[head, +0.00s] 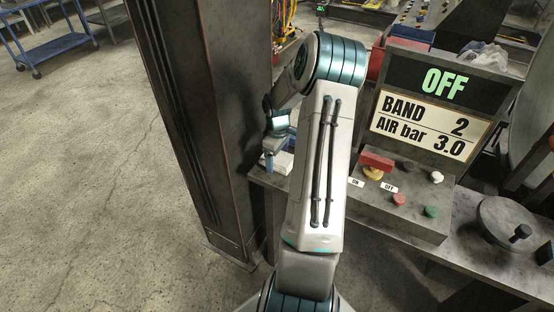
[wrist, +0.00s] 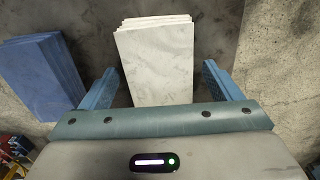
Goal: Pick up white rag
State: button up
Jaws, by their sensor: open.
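The white rag (wrist: 157,62) is a folded, flat stack in the middle of the wrist view, lying on a dark bench top. It also shows in the head view (head: 284,163), partly hidden behind my gripper and arm. My gripper (wrist: 163,84) is open, with its two blue fingers on either side of the rag's near end. There is a gap between each finger and the rag. The rag's near edge is hidden behind my gripper's body. In the head view my gripper (head: 269,163) is at the left end of the bench.
A blue folded stack (wrist: 42,72) lies left of the white rag. A dark pillar (head: 205,110) stands close to my arm's left. The control box (head: 400,200) with buttons and the display reading OFF (head: 440,100) stand to the right. Open concrete floor (head: 90,180) lies left.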

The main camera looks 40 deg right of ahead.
jog(key=shift+f, duration=0.3)
jog(key=c, duration=1.1)
notch_tip(320, 180, up, 10)
jog(key=shift+r+b, duration=0.1)
jog(key=shift+b, duration=0.3)
